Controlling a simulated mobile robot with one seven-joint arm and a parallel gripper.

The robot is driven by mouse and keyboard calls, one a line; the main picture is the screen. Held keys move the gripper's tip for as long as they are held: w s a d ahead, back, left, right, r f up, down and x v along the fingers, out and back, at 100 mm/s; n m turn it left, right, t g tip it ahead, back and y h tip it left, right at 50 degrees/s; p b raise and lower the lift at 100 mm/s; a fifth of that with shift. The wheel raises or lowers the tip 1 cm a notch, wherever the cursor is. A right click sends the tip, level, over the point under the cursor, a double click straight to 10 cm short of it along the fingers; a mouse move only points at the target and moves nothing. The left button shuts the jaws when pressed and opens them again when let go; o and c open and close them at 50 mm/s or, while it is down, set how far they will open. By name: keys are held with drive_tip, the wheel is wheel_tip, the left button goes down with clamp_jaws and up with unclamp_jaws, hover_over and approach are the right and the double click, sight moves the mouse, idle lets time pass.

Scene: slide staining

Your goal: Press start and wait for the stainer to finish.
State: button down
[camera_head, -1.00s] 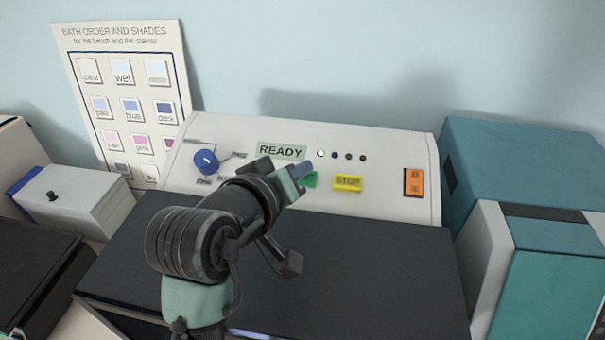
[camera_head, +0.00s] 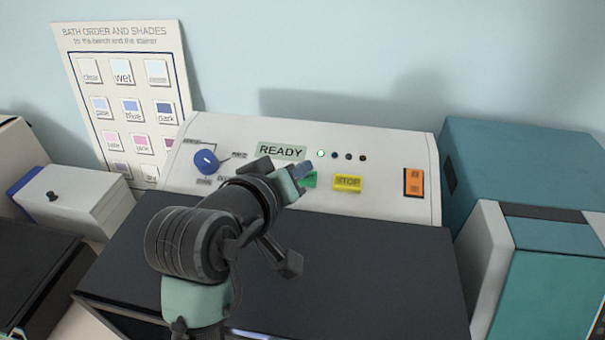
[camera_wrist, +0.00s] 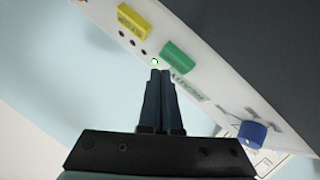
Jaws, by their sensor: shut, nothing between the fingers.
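The stainer (camera_head: 390,165) has a white control panel with a display reading READY (camera_head: 282,151). One indicator light (camera_head: 321,153) glows pale green; the others are dark. The green start button (camera_head: 310,180) is partly hidden behind my gripper in the head view; it shows whole in the wrist view (camera_wrist: 176,55). A yellow STOP button (camera_head: 347,183) sits to its right. My gripper (camera_head: 304,168) is shut and empty, its tips close to the green button. In the wrist view the fingertips (camera_wrist: 161,74) appear just short of the button; I cannot tell whether they touch.
A blue knob (camera_head: 206,162) is on the panel's left and an orange switch (camera_head: 413,182) on its right. The stainer's dark lid (camera_head: 390,260) lies in front. A teal machine (camera_head: 530,160) stands right, a white box (camera_head: 75,195) left, and a shade chart (camera_head: 125,40) behind.

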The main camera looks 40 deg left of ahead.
drive_tip(key=shift+f, duration=0.15)
drive_tip(key=shift+w+a+f, duration=0.1)
drive_tip(key=shift+w+f, duration=0.05)
drive_tip(key=shift+f, duration=0.1)
